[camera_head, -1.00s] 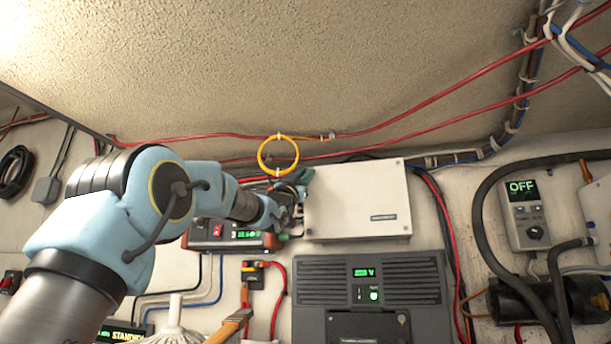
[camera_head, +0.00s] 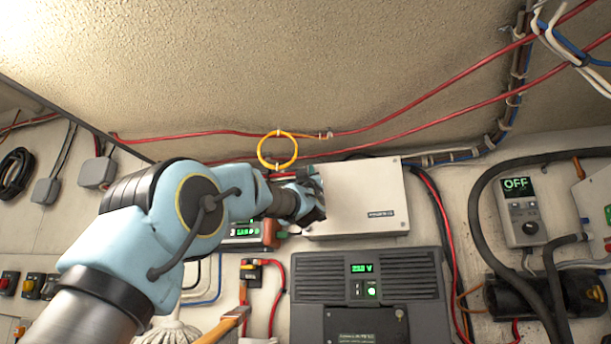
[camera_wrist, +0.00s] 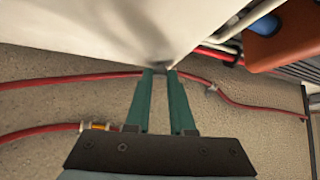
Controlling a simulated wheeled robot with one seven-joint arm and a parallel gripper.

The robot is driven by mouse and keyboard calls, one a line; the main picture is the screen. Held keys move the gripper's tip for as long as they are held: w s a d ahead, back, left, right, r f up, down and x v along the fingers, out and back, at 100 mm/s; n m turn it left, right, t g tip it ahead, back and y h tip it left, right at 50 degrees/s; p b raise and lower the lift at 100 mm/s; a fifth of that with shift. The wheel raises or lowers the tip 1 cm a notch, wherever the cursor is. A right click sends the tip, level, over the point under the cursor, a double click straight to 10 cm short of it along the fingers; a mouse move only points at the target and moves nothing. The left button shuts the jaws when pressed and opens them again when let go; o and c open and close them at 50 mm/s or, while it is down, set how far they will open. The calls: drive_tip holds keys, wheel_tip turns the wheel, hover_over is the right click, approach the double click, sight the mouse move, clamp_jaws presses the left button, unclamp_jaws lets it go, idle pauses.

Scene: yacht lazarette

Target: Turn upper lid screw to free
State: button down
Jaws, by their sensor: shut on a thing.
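A white box with a flat lid (camera_head: 362,195) is fixed to the wall right of my arm. It also shows in the wrist view as a pale face (camera_wrist: 80,25) across the top. My gripper (camera_head: 318,205) is at the lid's left edge in the head view, its fingertips hidden by my wrist. In the wrist view the green fingers of my gripper (camera_wrist: 158,70) converge on a small greyish piece against the lid, likely the upper lid screw. The screw is mostly hidden between the tips, so its turn cannot be read.
Below the box is a dark grey unit (camera_head: 365,300) with a green voltage display. A yellow ring (camera_head: 277,150) and red cables hang above my wrist. An orange-ended device (camera_head: 268,234) sits close below it. A thick black hose (camera_head: 482,215) is to the right.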

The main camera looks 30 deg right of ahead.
drive_tip(key=shift+s+d+r+n+g+y+p, duration=0.2)
drive_tip(key=shift+n+g+y+p, duration=0.3)
drive_tip(key=shift+n+y+p, duration=2)
drive_tip(key=shift+s+d+r+n+g+y+p, duration=0.1)
drive_tip(key=shift+r+n+g+y+p, duration=0.3)
drive_tip(key=shift+n+y+p, duration=1.45)
drive_tip(key=shift+s+d+r+n+g+y+p, duration=0.15)
drive_tip(key=shift+n+g+y+p, duration=0.65)
drive_tip(key=shift+n+y, duration=2.55)
drive_tip(key=shift+f+n+h, duration=0.15)
drive_tip(key=shift+n+h, duration=0.95)
drive_tip(key=shift+n, duration=0.1)
drive_tip(key=c, duration=0.8)
unclamp_jaws()
drive_tip(key=shift+o, duration=0.2)
